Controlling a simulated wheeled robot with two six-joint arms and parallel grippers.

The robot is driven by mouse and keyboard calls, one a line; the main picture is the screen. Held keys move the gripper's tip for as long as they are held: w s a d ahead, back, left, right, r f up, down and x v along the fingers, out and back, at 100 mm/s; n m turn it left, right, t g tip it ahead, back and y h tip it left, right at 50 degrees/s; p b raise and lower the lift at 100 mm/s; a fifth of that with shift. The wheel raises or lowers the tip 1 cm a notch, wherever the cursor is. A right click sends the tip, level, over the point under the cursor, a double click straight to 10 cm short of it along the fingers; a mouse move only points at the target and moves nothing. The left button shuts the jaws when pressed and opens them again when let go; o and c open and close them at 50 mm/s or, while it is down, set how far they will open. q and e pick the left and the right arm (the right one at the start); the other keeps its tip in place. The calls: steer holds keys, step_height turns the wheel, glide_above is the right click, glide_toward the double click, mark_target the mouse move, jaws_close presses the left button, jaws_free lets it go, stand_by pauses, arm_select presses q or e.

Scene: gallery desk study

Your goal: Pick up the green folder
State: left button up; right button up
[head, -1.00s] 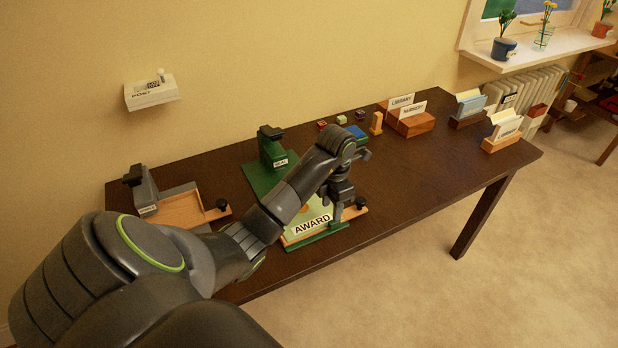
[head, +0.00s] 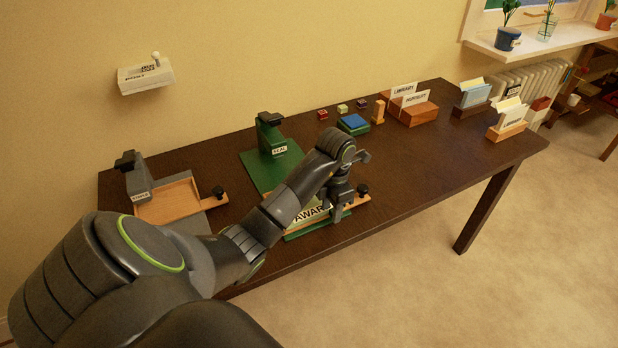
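A pale green folder labelled AWARD (head: 308,214) lies at the front of the green SEAL press (head: 272,150), in its wooden-edged holder near the desk's front edge. My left gripper (head: 338,212) points down over the folder's right part and hides some of its label. The fingers are small and dark here, so I cannot tell how far apart they are or whether they touch the folder. My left forearm hides the folder's left and back parts. My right gripper is not in view.
A grey press with a wooden tray (head: 168,200) stands on the left of the dark desk (head: 430,165). A blue-topped pad (head: 353,124), small blocks and wooden card holders (head: 413,113) stand towards the back and right. The desk's right front is clear.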

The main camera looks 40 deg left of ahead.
arm_select(q)
jaws_close()
steer(key=shift+r, duration=0.15)
step_height(320, 180, up, 10)
steer(key=p, duration=0.9)
steer(key=shift+p, duration=0.3)
steer(key=shift+a, duration=0.1)
